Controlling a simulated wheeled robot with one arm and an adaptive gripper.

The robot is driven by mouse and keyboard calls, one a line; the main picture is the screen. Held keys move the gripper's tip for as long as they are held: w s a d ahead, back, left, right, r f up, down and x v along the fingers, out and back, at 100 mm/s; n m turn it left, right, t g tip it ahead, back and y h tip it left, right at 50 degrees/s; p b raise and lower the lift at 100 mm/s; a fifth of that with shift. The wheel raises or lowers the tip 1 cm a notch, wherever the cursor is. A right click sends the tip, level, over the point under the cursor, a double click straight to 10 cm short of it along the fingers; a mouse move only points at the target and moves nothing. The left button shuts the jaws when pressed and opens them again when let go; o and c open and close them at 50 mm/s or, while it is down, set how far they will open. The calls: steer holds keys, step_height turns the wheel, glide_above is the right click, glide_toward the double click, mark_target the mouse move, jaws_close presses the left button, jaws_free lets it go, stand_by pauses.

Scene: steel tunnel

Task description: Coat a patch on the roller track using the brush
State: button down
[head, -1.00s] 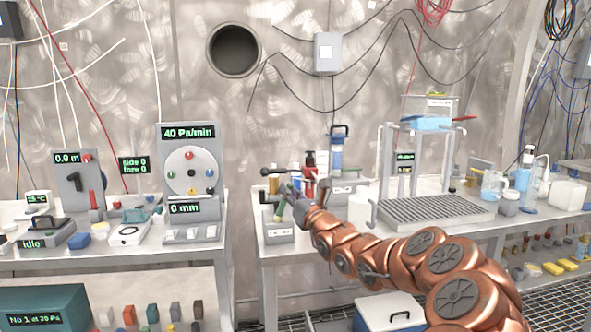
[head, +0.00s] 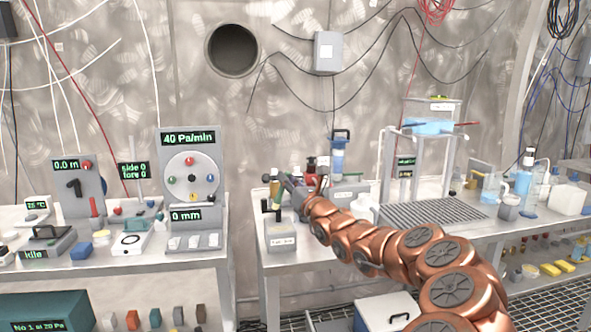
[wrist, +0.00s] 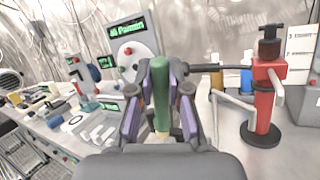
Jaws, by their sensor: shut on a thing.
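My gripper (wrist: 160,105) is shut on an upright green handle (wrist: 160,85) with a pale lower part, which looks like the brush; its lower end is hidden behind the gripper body. In the head view my gripper (head: 289,186) is at the front left of the right-hand bench, just above a small grey labelled holder (head: 282,241). The green handle (head: 276,198) shows at the fingertips there, over the holder. Whether it still touches the holder I cannot tell. I cannot clearly pick out the roller track in either view.
A red pump bottle (wrist: 263,108) stands close to the right of the gripper in the wrist view. A grey rack with a grated tray (head: 435,214) stands farther right. The left bench holds a dial panel (head: 190,170) and several devices. A gap separates the benches.

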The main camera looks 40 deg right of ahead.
steer(key=shift+r+p, duration=0.7)
steer(key=shift+r, duration=0.6)
steer(key=shift+r, duration=0.1)
step_height(320, 180, up, 2)
steer(key=p, duration=0.3)
steer(key=shift+w, duration=0.1)
steer(key=r+p, duration=0.1)
steer(key=p, duration=0.3)
steer(key=r+g+p, duration=0.1)
steer(key=p, duration=0.3)
steer(key=shift+d+r+y, duration=0.15)
steer(key=shift+d+y, duration=0.15)
steer(key=shift+y, duration=0.1)
steer(key=f+p, duration=0.1)
steer(key=p, duration=0.2)
steer(key=s+f+g+p, duration=0.1)
steer(key=f+p, duration=0.1)
steer(key=p, duration=0.1)
steer(key=s+d+f+g+p, duration=0.1)
steer(key=f+p, duration=0.1)
steer(key=p, duration=0.2)
steer(key=shift+f+m+y, duration=0.1)
steer(key=shift+m+y, duration=0.2)
steer(key=shift+y, duration=0.1)
